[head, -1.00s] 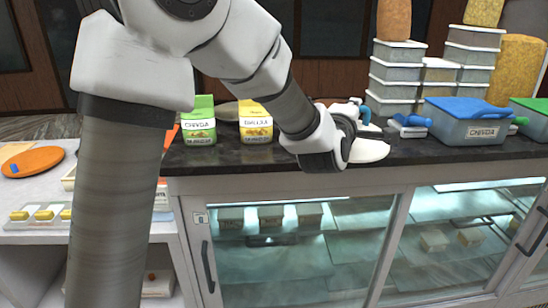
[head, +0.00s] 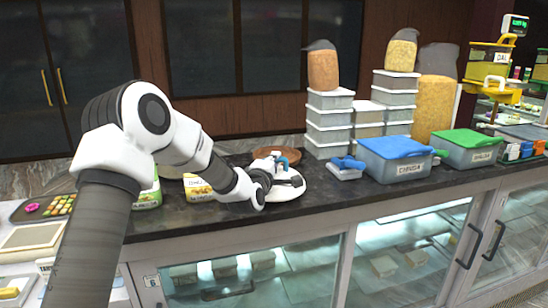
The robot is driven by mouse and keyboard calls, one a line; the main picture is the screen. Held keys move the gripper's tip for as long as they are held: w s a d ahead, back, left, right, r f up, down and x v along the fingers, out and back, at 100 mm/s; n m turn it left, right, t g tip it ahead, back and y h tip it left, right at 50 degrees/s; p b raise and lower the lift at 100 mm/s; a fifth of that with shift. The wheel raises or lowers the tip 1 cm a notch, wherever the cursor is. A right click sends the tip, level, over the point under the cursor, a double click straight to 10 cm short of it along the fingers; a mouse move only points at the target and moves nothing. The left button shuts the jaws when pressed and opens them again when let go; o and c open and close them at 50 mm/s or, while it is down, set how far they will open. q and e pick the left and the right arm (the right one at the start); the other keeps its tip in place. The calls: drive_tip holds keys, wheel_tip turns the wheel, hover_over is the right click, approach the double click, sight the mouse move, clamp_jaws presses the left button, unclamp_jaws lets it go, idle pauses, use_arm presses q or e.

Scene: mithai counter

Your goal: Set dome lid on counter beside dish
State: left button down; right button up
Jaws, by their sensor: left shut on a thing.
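My left gripper (head: 278,172) is over the counter (head: 335,197), shut on the dome lid. I take the white round piece (head: 288,192) showing under and beside the gripper to be this lid; its top is mostly hidden by the fingers. I cannot tell whether its rim touches the counter. A brown round dish (head: 277,153) lies just behind the gripper, partly covered by it. My right gripper is not in view.
A small blue-and-white item (head: 346,170) and a blue-lidded box (head: 395,165) stand right of the lid. Stacked clear boxes (head: 329,128) stand behind. Packets, one yellow (head: 197,188), are left, partly behind my arm. Bare counter shows along the front edge.

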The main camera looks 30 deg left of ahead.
use_arm(q)
drive_tip(key=shift+f, duration=0.4)
drive_tip(key=shift+a+f, duration=0.1)
drive_tip(key=shift+f, duration=0.1)
drive_tip(key=shift+s+f+b, duration=0.1)
drive_tip(key=shift+f+b, duration=0.05)
drive_tip(key=shift+b, duration=0.15)
drive_tip(key=c, duration=1.2)
unclamp_jaws()
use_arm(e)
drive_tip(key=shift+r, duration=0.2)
use_arm(q)
drive_tip(key=shift+o, duration=0.2)
drive_tip(key=b+v, duration=0.4)
drive_tip(key=v, duration=0.7)
drive_tip(key=shift+s, duration=0.5)
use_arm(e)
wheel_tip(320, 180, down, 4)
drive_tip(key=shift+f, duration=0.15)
